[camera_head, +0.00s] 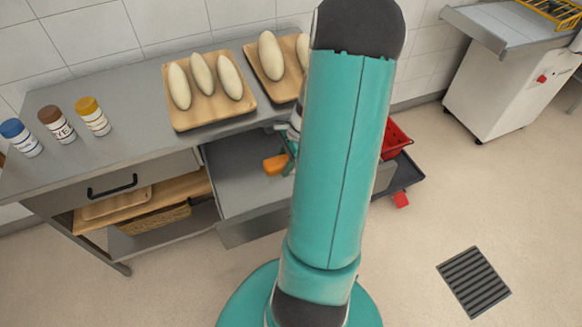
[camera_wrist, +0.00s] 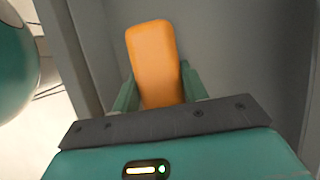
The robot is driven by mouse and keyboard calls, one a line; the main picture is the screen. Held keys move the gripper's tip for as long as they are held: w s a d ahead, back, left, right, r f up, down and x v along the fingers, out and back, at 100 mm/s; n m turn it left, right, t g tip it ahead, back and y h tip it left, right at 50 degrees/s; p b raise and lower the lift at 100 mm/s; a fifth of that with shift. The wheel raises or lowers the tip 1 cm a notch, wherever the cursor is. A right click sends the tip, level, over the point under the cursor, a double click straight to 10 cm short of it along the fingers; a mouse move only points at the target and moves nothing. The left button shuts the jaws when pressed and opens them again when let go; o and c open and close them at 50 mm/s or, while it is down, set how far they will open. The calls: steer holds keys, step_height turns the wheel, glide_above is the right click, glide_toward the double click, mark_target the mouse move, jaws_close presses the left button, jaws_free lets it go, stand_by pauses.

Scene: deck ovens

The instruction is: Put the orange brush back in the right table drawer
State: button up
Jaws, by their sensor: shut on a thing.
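The orange brush (camera_head: 275,164) is over the open right drawer (camera_head: 235,187) of the grey table. My gripper (camera_head: 290,152) is shut on it, mostly hidden behind my teal arm. In the wrist view the orange brush (camera_wrist: 153,60) stands out between the two teal fingers of my gripper (camera_wrist: 158,92), with grey drawer walls (camera_wrist: 250,50) around it. I cannot tell whether the brush touches the drawer floor. The right part of the drawer is hidden by my arm.
Boards with pale dough loaves (camera_head: 202,80) and several capped jars (camera_head: 57,125) stand on the tabletop. The left drawer (camera_head: 112,184) is shut. A red basket (camera_head: 397,136) sits on a dark cart at right. A floor drain (camera_head: 474,282) lies in the open floor.

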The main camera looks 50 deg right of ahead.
steer(key=d+f, duration=0.4)
steer(key=shift+w+f, duration=0.2)
steer(key=shift+f, duration=1.8)
steer(key=shift+f, duration=0.1)
steer(key=o, duration=1)
steer(key=v, duration=1.2)
steer(key=shift+r, duration=0.25)
